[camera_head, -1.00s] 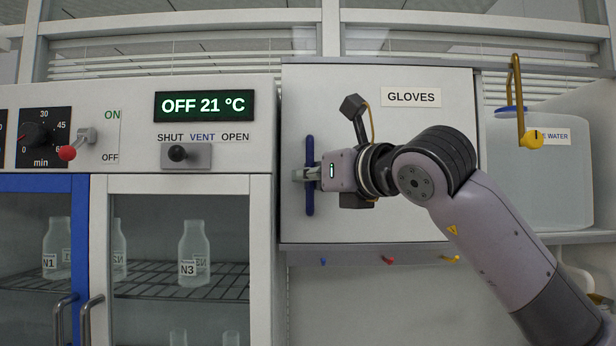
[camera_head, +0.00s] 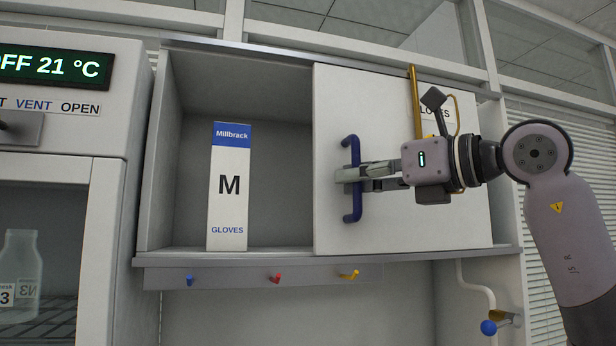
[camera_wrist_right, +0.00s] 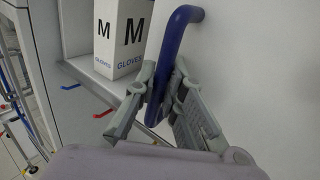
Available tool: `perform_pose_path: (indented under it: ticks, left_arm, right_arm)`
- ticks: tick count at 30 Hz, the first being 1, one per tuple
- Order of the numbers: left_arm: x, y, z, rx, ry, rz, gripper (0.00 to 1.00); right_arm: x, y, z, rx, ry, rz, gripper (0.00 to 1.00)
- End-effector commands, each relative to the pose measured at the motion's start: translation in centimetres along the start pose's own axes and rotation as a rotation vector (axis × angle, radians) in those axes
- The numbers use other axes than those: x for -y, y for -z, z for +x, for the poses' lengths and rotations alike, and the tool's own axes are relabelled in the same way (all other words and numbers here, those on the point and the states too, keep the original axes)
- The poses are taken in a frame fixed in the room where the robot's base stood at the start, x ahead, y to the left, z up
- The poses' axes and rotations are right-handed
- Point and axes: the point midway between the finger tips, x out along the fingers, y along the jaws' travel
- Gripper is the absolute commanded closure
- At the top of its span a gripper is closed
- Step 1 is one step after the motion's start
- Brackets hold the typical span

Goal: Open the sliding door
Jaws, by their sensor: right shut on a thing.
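The white sliding door (camera_head: 395,225) of the wall cabinet stands to the right. The left part of the cabinet is open. My right gripper (camera_head: 347,177) is shut on the door's blue upright handle (camera_head: 352,205). In the right wrist view the two grey fingers (camera_wrist_right: 160,98) sit on either side of the blue handle (camera_wrist_right: 177,42). My right arm covers part of the GLOVES label (camera_head: 440,108). My left gripper is not in view.
A white and blue box of gloves marked M (camera_head: 230,190) stands upright inside the cabinet (camera_head: 155,170). Blue, red (camera_head: 274,279) and yellow hooks hang on a rail below. A white oven-like unit (camera_head: 100,135) with a display stands at the left.

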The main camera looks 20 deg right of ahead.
Motion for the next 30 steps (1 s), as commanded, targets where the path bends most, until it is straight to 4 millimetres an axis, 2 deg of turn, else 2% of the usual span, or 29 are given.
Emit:
perform_pose_path:
  ticks: [3,7,15,21,22,24,30]
  left_arm:
    - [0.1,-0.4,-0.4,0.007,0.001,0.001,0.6]
    - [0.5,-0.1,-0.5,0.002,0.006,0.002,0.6]
    - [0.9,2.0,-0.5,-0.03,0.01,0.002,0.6]
    - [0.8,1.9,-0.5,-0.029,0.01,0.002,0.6]
    - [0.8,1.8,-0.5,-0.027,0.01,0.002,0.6]
    - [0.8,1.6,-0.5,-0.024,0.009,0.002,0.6]
    - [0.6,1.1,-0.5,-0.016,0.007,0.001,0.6]
  right_arm:
    - [1.7,-0.2,-1.1,0.001,0.001,0.002,1.0]
    - [2.6,-0.2,-1.8,0.002,0.0,0.0,1.0]
    - [3.0,-0.2,-2.1,0.004,-0.002,-0.001,1.0]
    - [3.0,-0.2,-2.1,0.005,-0.002,-0.001,1.0]
    - [3.0,-0.2,-2.1,0.005,-0.002,-0.001,0.88]
    - [3.0,-0.2,-2.1,0.004,-0.002,-0.001,0.83]
    - [3.0,-0.1,-2.0,0.001,-0.003,-0.001,0.8]
